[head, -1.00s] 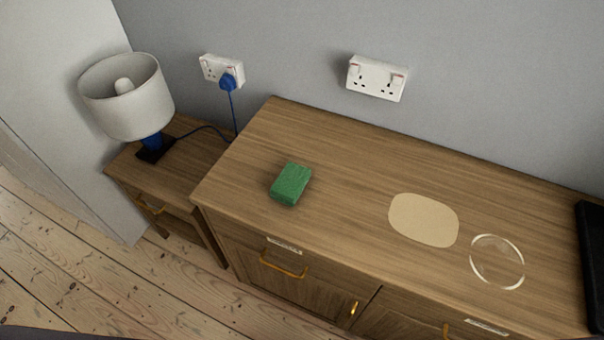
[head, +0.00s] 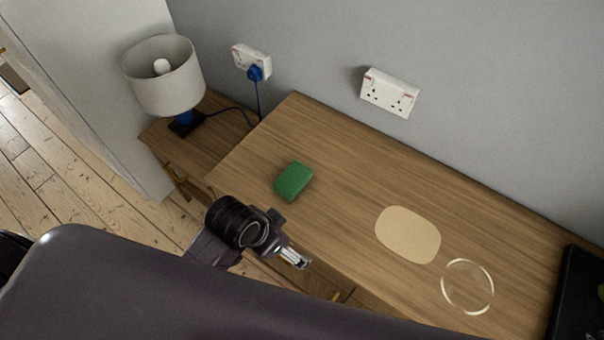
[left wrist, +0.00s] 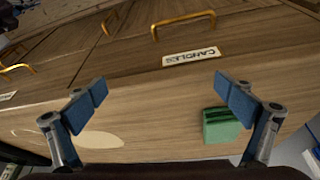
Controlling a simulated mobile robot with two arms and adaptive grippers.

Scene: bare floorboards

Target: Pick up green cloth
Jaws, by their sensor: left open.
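The green cloth (head: 293,181), a small folded block, lies on the wooden cabinet top near its left end. It also shows in the left wrist view (left wrist: 220,127), beside and partly behind the right-hand finger. My left gripper (head: 296,260) is at the cabinet's front edge in the head view, below the cloth and apart from it. My right gripper is not in view.
A beige oval mat (head: 408,235) and a clear round dish (head: 467,286) lie right of the cloth. A black object (head: 580,295) stands at the right end. A lamp (head: 163,78) stands on a lower side table. The drawer fronts have brass handles (left wrist: 183,24).

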